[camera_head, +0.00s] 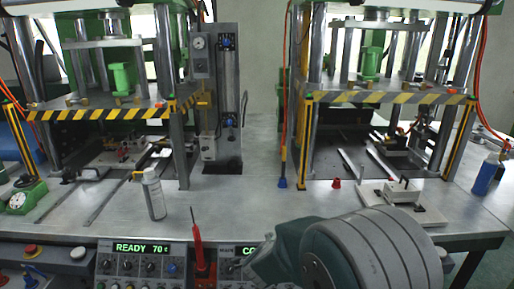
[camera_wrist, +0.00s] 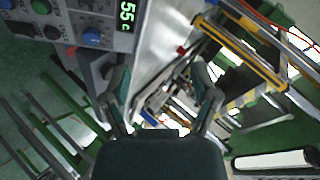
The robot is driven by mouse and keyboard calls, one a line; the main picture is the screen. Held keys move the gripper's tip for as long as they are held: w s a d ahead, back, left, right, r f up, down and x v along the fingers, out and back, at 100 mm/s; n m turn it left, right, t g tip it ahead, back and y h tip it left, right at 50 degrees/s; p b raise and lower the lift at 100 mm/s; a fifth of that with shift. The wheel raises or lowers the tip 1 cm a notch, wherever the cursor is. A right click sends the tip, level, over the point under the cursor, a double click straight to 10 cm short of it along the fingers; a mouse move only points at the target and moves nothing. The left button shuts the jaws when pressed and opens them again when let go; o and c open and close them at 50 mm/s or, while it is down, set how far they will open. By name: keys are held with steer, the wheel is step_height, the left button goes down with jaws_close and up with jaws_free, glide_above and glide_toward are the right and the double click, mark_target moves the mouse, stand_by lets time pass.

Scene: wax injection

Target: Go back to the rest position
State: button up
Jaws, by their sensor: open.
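My gripper (camera_wrist: 165,90) shows in the wrist view with its two fingers spread apart and nothing between them. The bench edge, a control panel (camera_wrist: 95,25) and the right press lie beyond it. In the head view my arm fills the lower right, in front of the bench's front edge, and the gripper's fingertips cannot be made out there. A white mould block (camera_head: 402,203) with a dark handle sits on the bench at the right, just behind my arm and apart from it.
Two presses with striped guards (camera_head: 390,97) stand on the metal bench (camera_head: 262,200). A spray bottle (camera_head: 153,194), a red cap (camera_head: 336,183) and a blue bottle (camera_head: 486,174) stand on it. A red screwdriver-like tool (camera_head: 198,245) rises at the front panels. The bench middle is clear.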

steer(key=s+d+r+n+g+y, duration=0.1)
steer(key=s+r+n+y, duration=0.4)
steer(key=s+r+n, duration=0.65)
steer(key=s+d+r+n+g+h, duration=0.1)
steer(key=s+d, duration=0.3)
steer(key=s, duration=0.6)
steer(key=s+d+r+n+g+h, duration=0.1)
steer(key=s+d+r+n+g, duration=0.1)
steer(key=s+d, duration=0.3)
steer(key=s+g, duration=0.1)
steer(key=s, duration=0.3)
steer(key=shift+s+d+r+n+g, duration=0.15)
steer(key=shift+s+d+n+g, duration=0.15)
steer(key=shift+s+n, duration=0.1)
steer(key=shift+a, duration=0.1)
